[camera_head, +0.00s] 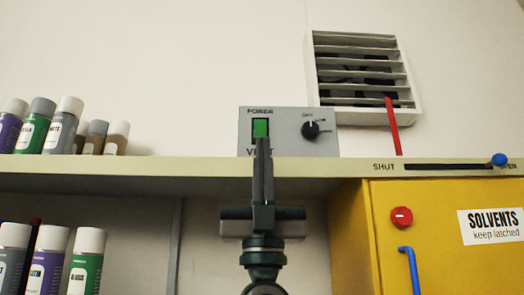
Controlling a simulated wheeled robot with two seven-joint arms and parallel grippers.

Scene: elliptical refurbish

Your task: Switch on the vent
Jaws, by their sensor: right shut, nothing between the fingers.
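The grey vent control box (288,115) stands on the shelf, marked POWER at the top, with its VENT label partly hidden by my fingers. Its green power switch (260,128) is at the left, and a black dial (310,129) is at the right. My right gripper (262,143) is shut and empty, pointing up. Its fingertips overlap the switch's lower edge in the picture; I cannot tell if they touch it. The slatted white vent (362,72) is on the wall above right, and its slats look tilted with dark gaps. My left gripper is not in view.
A slider with a blue knob (499,159) sits at the OPEN end of its slot on the shelf edge (130,170). A red strip (393,125) runs below the vent. A yellow solvents cabinet (440,260) is at lower right. Spray cans (62,125) stand at left.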

